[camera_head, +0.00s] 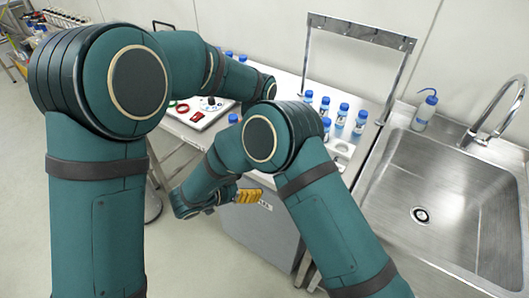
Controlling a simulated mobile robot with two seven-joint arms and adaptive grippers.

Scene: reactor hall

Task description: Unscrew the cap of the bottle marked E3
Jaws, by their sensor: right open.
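Several small bottles with blue caps stand on the white bench, including one bottle (342,116) in the group right of my right elbow. Other bottles show behind my arms, such as one (243,59) at the back. Their markings are too small to read, so I cannot tell which is E3. My right gripper (249,196), with yellow fingers, is open in front of the bench, below its top and apart from the bottles. It appears to hold nothing. My left arm reaches across the bench from the left; its gripper is hidden behind my right arm or too unclear to make out.
A metal frame (360,32) rises over the bench. On the right are a steel sink (450,207), a tap (497,112) and a blue-topped wash bottle (424,112). A tray (211,116) with red and green rings lies left of the bottles.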

